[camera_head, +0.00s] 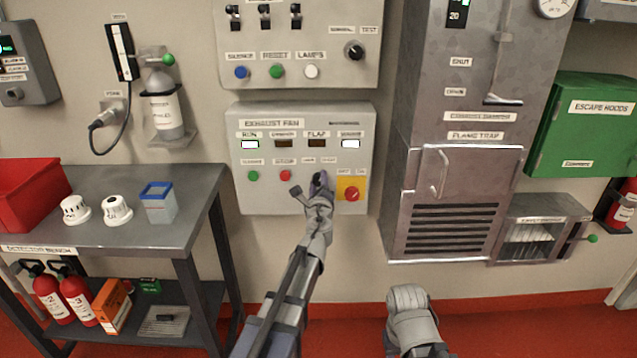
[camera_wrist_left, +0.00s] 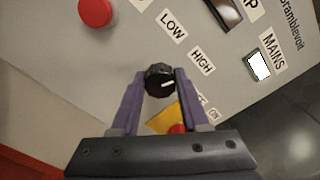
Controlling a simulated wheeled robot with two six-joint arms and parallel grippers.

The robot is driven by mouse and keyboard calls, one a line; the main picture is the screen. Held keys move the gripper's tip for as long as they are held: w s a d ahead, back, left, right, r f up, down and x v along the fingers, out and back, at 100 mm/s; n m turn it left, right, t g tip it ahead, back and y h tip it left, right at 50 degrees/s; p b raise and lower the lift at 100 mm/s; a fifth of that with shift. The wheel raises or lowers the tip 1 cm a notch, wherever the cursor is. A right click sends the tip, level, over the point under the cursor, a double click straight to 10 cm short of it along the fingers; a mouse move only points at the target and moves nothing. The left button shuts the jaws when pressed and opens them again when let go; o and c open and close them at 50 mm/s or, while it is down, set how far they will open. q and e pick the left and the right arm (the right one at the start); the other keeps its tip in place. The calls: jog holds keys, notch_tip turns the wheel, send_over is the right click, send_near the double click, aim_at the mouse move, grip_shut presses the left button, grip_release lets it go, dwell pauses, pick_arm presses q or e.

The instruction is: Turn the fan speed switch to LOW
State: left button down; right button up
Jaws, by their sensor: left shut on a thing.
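The fan speed switch is a black round knob (camera_wrist_left: 158,78) with a white pointer line, seen in the left wrist view. The line points to the right, roughly toward the HIGH label (camera_wrist_left: 202,61) rather than the LOW label (camera_wrist_left: 172,25). My left gripper (camera_wrist_left: 160,82) is shut on the knob, one finger on each side. In the head view my left gripper (camera_head: 318,186) is at the lower part of the exhaust fan panel (camera_head: 302,205) and hides the knob. My right gripper does not show; only a grey part of my right arm is visible low down.
A red emergency stop button on a yellow plate (camera_head: 345,183) sits just right of my left gripper. A red push button (camera_head: 285,175) and a green one (camera_head: 253,176) are to its left. A detector bench (camera_head: 150,230) stands at left, a metal cabinet (camera_head: 450,160) at right.

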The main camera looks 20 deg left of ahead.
pick_arm(q)
jog(key=n, duration=0.5)
jog(key=shift+f+n, duration=0.1)
jog(key=shift+n, duration=2.3)
jog(key=shift+c, duration=2.1)
grip_release()
jog(key=shift+s, duration=0.1)
jog(key=v, duration=0.7)
jog(key=shift+s, duration=0.35)
jog(key=shift+d, duration=0.1)
